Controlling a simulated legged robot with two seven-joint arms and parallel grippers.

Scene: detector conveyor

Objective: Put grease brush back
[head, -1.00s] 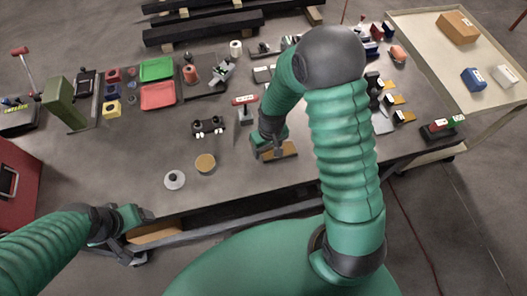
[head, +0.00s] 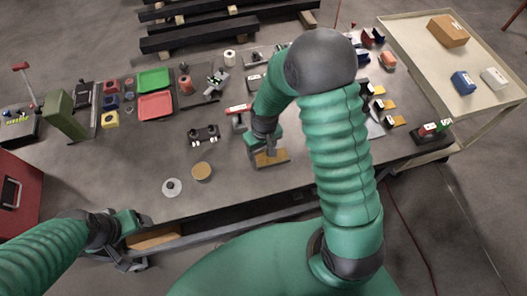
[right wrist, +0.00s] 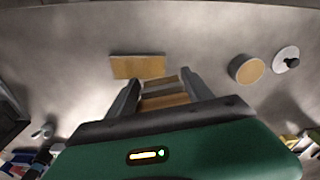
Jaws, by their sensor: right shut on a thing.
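My right gripper (right wrist: 160,90) is low over the front middle of the table; it also shows in the head view (head: 258,154). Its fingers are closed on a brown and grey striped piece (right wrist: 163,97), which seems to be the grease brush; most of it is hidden. A tan rectangular block (right wrist: 137,67) lies just beyond the fingertips in the wrist view. I cannot tell whether it touches the held piece. In the head view the tan block (head: 273,158) is beside the gripper. My left gripper (head: 140,218) is at the table's front left edge; its jaws are unclear.
A round tan-topped tin (head: 202,171) and a white disc with a dark knob (head: 172,187) stand to the left. A small black wheeled part (head: 203,135) is behind them. Several tan-tipped tools lie right of my arm. Red and green trays (head: 155,105) are at the back left.

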